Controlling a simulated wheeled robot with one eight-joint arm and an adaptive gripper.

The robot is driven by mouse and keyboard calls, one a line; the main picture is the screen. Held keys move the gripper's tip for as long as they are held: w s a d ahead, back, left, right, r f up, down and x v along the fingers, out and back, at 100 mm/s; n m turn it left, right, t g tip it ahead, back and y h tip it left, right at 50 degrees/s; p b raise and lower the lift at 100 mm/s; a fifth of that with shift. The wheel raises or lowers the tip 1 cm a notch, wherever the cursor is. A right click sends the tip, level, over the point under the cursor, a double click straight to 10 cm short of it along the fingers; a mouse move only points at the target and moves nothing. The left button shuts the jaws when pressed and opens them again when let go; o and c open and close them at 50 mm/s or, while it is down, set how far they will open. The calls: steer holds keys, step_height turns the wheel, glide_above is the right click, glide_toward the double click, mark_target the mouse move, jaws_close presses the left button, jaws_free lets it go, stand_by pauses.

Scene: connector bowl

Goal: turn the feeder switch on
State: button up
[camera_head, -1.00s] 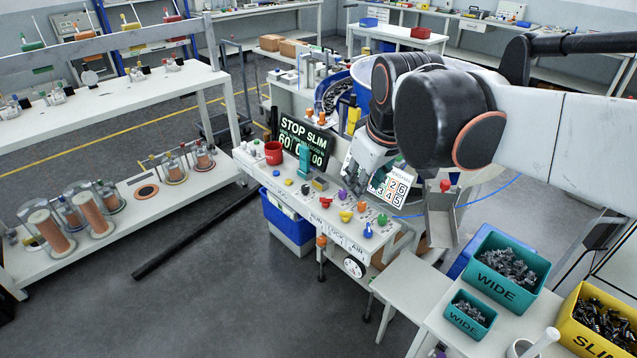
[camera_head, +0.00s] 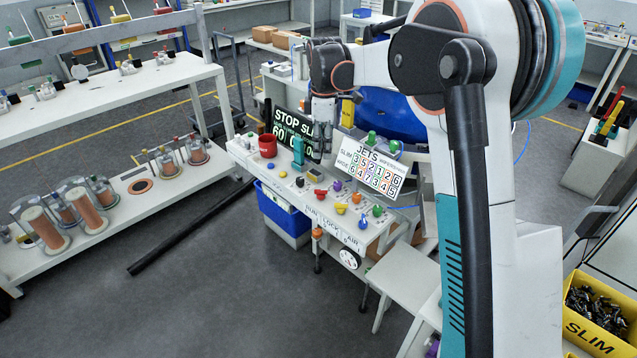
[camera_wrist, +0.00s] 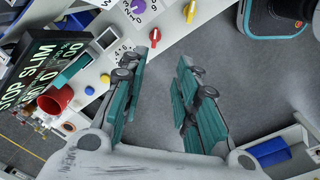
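The white control panel (camera_head: 330,203) carries several coloured knobs and buttons. These include a red knob (camera_head: 320,193), a yellow knob (camera_head: 341,208), a blue knob (camera_head: 362,222) and a green one (camera_head: 377,210). I cannot tell which one is the feeder switch. In the wrist view a red knob (camera_wrist: 155,37), a purple dial (camera_wrist: 136,6) and a yellow button (camera_wrist: 105,79) show beyond the fingers. My gripper (camera_wrist: 161,62) is open and empty, its teal fingers apart. In the head view my gripper (camera_head: 322,118) hangs above the panel's back, beside the display; its fingertips are not clear.
A dark display reading STOP SLIM (camera_head: 284,128), a red cup (camera_head: 267,146) and a teal block (camera_head: 298,150) stand at the panel's back left. A JETS sign (camera_head: 371,166) stands at its back right. A yellow SLIM bin (camera_head: 590,336) is at lower right.

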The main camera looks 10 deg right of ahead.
mark_target(321, 190)
steer(key=shift+n, duration=0.4)
steer(key=f+b, duration=0.1)
steer(key=f, duration=0.4)
steer(key=w+f+b, duration=0.1)
steer(key=f+b, duration=0.1)
steer(key=f, duration=0.3)
steer(key=f+b, duration=0.1)
steer(key=f, duration=0.5)
steer(key=shift+w+b, duration=0.35)
steer(key=shift+w, duration=0.05)
jaws_close()
